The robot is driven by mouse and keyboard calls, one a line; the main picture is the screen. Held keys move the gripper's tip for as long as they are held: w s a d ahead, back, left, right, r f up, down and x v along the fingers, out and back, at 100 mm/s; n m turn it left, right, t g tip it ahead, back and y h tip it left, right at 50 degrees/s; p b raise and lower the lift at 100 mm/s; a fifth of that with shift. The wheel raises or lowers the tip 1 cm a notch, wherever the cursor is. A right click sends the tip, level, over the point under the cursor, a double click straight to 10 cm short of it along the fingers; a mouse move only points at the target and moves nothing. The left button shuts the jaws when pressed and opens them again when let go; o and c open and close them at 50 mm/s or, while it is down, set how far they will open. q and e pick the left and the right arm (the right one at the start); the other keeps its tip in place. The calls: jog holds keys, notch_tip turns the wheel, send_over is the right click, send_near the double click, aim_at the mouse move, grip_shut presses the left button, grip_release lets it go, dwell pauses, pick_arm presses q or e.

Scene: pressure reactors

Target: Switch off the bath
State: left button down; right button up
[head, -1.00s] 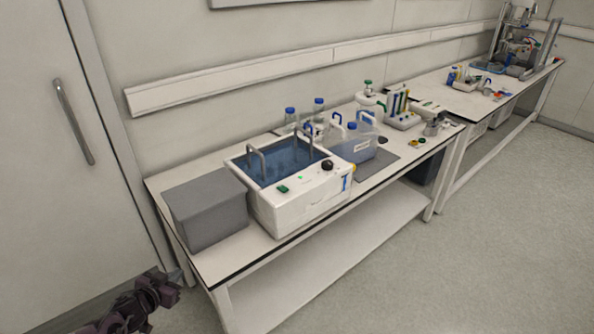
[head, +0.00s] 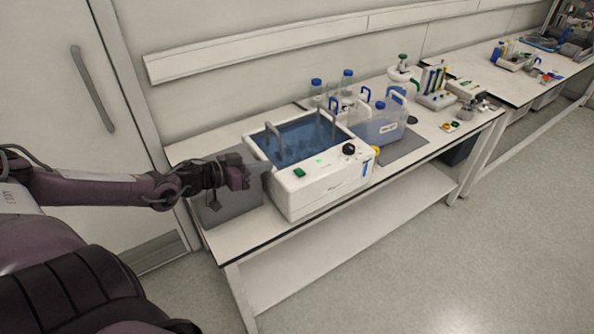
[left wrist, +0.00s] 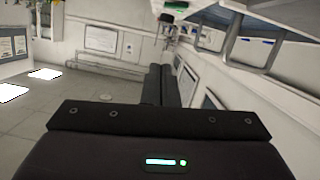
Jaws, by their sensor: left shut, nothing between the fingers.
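The bath (head: 318,190) is a white box with a blue-looking basin and two grey handles, standing on the near bench. Its front panel has a green switch (head: 299,172) near the left corner, a small lit green mark (head: 320,161) and a black knob (head: 348,149). My left gripper (head: 264,170) is shut and empty, at the bath's left side, a little left of the green switch. I cannot tell whether it touches the bath. In the left wrist view the closed dark fingers (left wrist: 161,84) point away from the camera. My right gripper is out of view.
A blue-capped container (head: 380,128) and bottles (head: 347,82) are right of and behind the bath. A second bench (head: 490,78) continues at right. The floor in front is clear.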

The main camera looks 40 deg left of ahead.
pick_arm(q)
jog(key=b, duration=0.4)
send_over(295, 180)
jog(key=shift+w+a+f, duration=0.1)
jog(key=shift+f, duration=0.5)
jog(key=shift+w+a+f, duration=0.1)
jog(key=shift+f, duration=0.45)
jog(key=f, duration=0.1)
jog(key=f+p, duration=0.1)
jog(key=shift+s+d+f, duration=0.15)
jog(key=shift+s+f, duration=0.05)
jog(key=shift+f, duration=0.15)
jog(key=shift+d+f, duration=0.1)
jog(key=shift+f, duration=0.6)
jog(key=shift+s+f, duration=0.1)
